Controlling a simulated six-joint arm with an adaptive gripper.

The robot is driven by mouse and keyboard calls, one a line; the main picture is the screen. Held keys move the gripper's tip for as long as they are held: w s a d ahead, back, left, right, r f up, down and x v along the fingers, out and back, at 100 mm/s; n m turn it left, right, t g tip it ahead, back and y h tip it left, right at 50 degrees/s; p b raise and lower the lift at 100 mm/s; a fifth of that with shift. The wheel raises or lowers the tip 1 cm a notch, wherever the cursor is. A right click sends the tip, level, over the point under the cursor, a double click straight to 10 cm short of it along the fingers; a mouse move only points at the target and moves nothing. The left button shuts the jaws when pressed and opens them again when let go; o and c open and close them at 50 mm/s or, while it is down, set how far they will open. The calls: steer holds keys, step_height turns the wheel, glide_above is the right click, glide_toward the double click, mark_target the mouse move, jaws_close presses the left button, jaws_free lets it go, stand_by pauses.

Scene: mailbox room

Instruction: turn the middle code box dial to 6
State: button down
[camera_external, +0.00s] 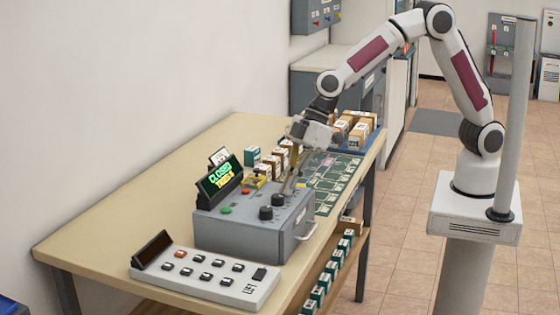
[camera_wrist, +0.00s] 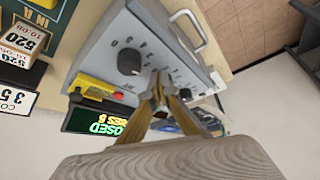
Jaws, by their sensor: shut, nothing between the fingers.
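The grey code box (camera_external: 245,232) stands on the table with a row of black dials on its sloped top. The near dial (camera_external: 265,213) and the middle dial (camera_external: 278,199) show in the external view. My gripper (camera_external: 286,190) is shut and empty, pointing down just beyond the middle dial; I cannot tell whether it touches. In the wrist view the shut fingertips (camera_wrist: 160,76) hide part of the box top, and the far dial (camera_wrist: 129,61) shows beside them. The green display (camera_external: 220,176) reads CLOSED and a line of tries.
A white button panel (camera_external: 205,277) lies at the table's near end. A yellow object (camera_external: 254,181), a red button (camera_external: 245,191) and boxes (camera_external: 272,160) are close to my gripper. A handle (camera_wrist: 187,30) sticks out from the box front. The table's left side is clear.

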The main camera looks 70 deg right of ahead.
steer(key=shift+w+d, duration=0.15)
steer(key=shift+w, duration=0.3)
stand_by(0.3)
steer(key=shift+s+d, duration=0.1)
steer(key=shift+d, duration=0.25)
stand_by(0.5)
step_height(320, 180, up, 6)
stand_by(1.0)
steer(key=shift+s+a+r, duration=0.25)
steer(key=shift+s+a, duration=0.15)
steer(key=shift+s, duration=0.15)
steer(key=shift+s+a+r, duration=0.25)
steer(key=shift+s+a, duration=0.15)
steer(key=shift+s, duration=0.15)
steer(key=shift+f, duration=0.2)
